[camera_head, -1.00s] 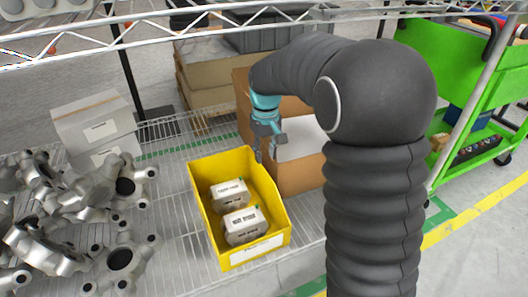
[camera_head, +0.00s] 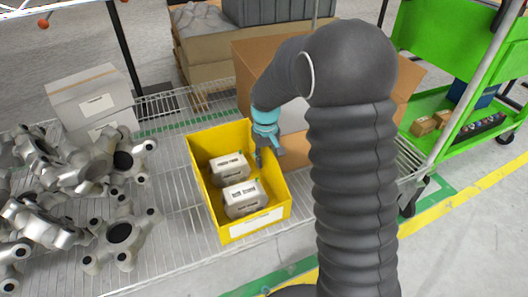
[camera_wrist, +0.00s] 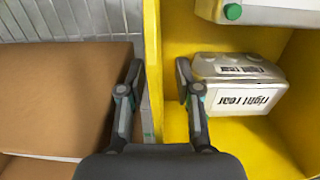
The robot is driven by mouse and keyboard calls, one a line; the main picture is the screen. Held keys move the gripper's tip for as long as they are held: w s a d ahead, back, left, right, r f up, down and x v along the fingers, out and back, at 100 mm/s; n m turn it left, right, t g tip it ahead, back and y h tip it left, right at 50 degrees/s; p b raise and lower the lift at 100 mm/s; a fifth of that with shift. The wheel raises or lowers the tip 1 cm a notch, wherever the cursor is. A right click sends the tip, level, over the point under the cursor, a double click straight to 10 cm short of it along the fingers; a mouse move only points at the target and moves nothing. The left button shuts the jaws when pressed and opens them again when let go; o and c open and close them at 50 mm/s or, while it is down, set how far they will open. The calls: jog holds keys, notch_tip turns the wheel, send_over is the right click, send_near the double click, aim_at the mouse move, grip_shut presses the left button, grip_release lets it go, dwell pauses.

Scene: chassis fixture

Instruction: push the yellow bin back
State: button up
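The yellow bin (camera_head: 205,193) stands on the wire shelf with a white label on its front, and holds two grey metal parts (camera_head: 228,168) (camera_head: 242,199) with printed labels. My gripper (camera_head: 268,158) is at the bin's right wall, pointing down. In the wrist view the open fingers (camera_wrist: 157,80) stand on either side of the yellow bin's wall (camera_wrist: 151,40), one outside and one inside. I cannot tell whether either finger touches the wall. The inner finger is beside a part (camera_wrist: 240,82) marked "right rear", which reads upside down there.
An open cardboard box (camera_head: 290,72) stands behind and right of the bin. Silver castings (camera_head: 75,180) crowd the left of the wire shelf (camera_head: 165,235), with grey-white boxes (camera_head: 92,98) behind. A green cart (camera_head: 430,50) stands at the right.

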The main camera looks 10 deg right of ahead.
jog(key=shift+f, duration=0.25)
grip_shut()
jog(key=shift+w, duration=0.15)
